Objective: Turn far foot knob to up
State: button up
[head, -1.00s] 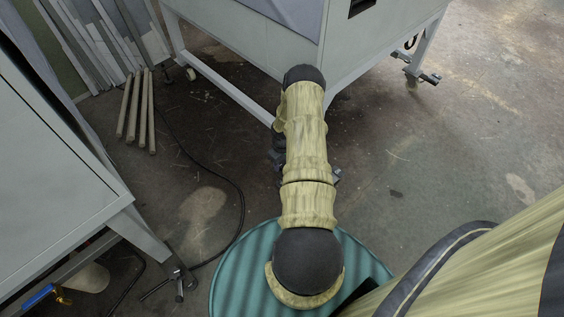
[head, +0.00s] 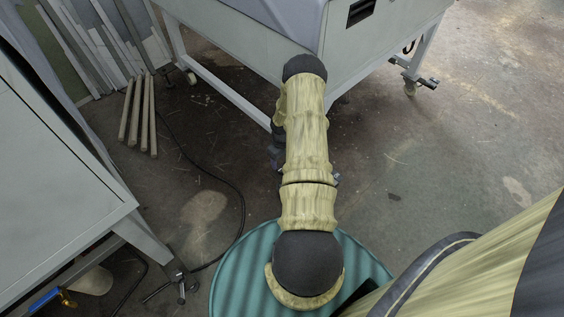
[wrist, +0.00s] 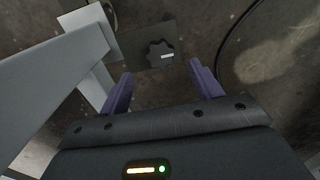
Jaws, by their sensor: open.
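A black lobed knob (wrist: 160,55) with a white mark across it shows in the wrist view, on a dark flat plate (wrist: 132,46) beside a grey machine leg (wrist: 92,65). The white mark lies roughly level in the picture. My gripper (wrist: 160,69) is open and empty. Its two purple fingers point toward the knob, one to each side in the picture, and appear short of it. In the head view my arm hides the gripper and the knob.
A grey machine (head: 270,45) on legs stands ahead; its right foot (head: 428,83) has a small fitting. Another grey cabinet (head: 60,180) stands at left, with a foot (head: 181,287). A black cable (head: 240,190) and wooden poles (head: 137,115) lie on the floor.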

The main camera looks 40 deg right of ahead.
notch_tip(320, 180, up, 12)
jog(key=p, duration=0.3)
jog(key=shift+f+p, duration=0.2)
jog(key=shift+p, duration=0.15)
